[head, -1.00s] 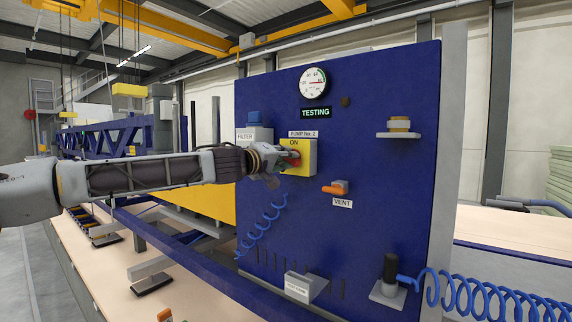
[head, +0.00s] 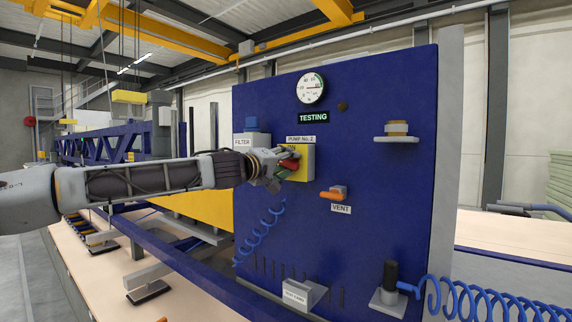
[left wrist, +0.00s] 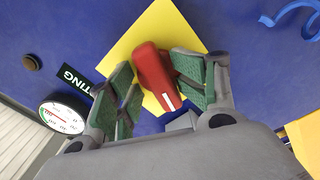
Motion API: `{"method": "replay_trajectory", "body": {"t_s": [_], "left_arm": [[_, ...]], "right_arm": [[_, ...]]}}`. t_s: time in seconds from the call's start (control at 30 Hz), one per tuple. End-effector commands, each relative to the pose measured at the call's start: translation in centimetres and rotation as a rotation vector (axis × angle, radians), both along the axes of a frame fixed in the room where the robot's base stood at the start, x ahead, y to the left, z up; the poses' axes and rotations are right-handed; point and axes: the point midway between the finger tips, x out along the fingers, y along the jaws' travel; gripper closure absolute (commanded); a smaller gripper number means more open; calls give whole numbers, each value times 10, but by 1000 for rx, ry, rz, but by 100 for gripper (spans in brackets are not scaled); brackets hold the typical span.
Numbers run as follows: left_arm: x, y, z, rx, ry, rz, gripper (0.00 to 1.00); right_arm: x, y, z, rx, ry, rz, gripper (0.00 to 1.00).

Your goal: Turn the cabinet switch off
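The cabinet switch is a red handle (head: 289,165) on a yellow plate (head: 307,164), under the "PUMP No. 2" label on the blue cabinet panel (head: 375,110). My left gripper (head: 277,167) is at the switch and covers part of the plate. In the left wrist view the red handle (left wrist: 154,76), with a white mark on its end, lies tilted between the green-padded fingers of the left gripper (left wrist: 157,84). The fingers are spread. The right-hand finger is against or very near the handle; a gap shows at the left-hand one. My right gripper is not in view.
A gauge (head: 311,88) and a lit "TESTING" sign (head: 313,118) are above the switch. An orange vent handle (head: 333,194) sits below right. A filter unit (head: 252,138) is left, close to my arm. A blue coiled hose (head: 262,232) hangs below.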

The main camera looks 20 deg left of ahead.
Motion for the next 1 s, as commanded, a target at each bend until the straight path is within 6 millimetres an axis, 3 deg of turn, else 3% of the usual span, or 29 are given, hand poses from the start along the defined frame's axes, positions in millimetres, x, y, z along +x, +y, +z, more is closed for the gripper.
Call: {"method": "replay_trajectory", "body": {"t_s": [0.3, 0.73, 1.0], "left_arm": [[-24, 9, 0, -2, -2, 1, 51], [-28, 11, 0, -1, -1, 0, 51], [-47, 17, 1, -2, -3, 0, 51]], "right_arm": [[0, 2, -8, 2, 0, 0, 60], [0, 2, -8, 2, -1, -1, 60], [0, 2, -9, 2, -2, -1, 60]]}}
